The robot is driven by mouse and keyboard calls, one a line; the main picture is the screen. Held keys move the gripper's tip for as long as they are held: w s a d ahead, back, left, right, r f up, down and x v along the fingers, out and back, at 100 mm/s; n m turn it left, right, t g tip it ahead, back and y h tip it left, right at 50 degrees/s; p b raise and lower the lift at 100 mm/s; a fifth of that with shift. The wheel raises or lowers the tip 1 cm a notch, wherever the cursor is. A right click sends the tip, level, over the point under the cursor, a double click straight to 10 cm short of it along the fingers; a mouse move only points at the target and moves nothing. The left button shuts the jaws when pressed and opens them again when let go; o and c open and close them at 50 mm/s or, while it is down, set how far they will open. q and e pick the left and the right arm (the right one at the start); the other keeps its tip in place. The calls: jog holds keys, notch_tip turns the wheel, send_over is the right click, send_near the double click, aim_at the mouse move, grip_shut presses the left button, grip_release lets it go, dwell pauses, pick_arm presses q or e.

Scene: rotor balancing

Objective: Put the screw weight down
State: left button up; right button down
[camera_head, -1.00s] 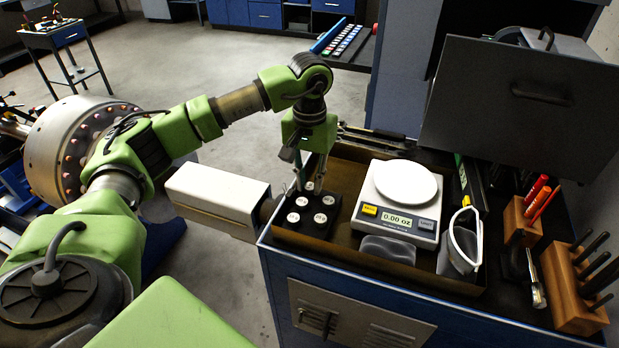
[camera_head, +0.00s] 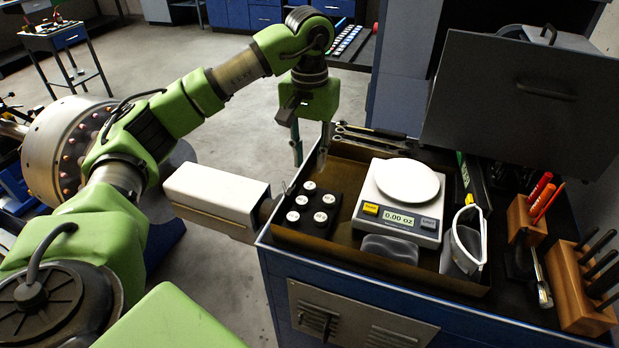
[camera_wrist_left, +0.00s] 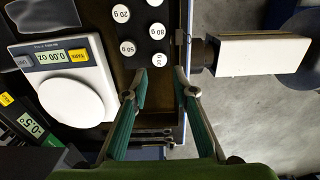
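A black block (camera_head: 311,231) holds several small weights with white, labelled tops, such as one weight (camera_head: 309,185). They also show in the wrist view, where one weight (camera_wrist_left: 121,13) reads 20 and another weight (camera_wrist_left: 127,48) appears to read 50. I cannot tell which is the screw weight. My left gripper (camera_head: 310,160) hangs above and behind the block, apart from it. In the wrist view its green fingers (camera_wrist_left: 160,82) are spread with nothing between them. My right gripper is not in view.
The scale (camera_head: 399,224) stands right of the block, its pan (camera_head: 407,181) empty, reading 0.00 oz. A brown tray (camera_head: 345,250) surrounds both. Wrenches (camera_head: 370,137) lie behind. A white box-shaped part (camera_head: 215,190) juts out left. A grey pouch (camera_head: 463,247) and wooden tool holders (camera_head: 578,290) stand right.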

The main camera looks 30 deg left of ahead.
pick_arm(q)
jog(key=shift+r+p, duration=0.3)
jog(key=shift+r, duration=2.5)
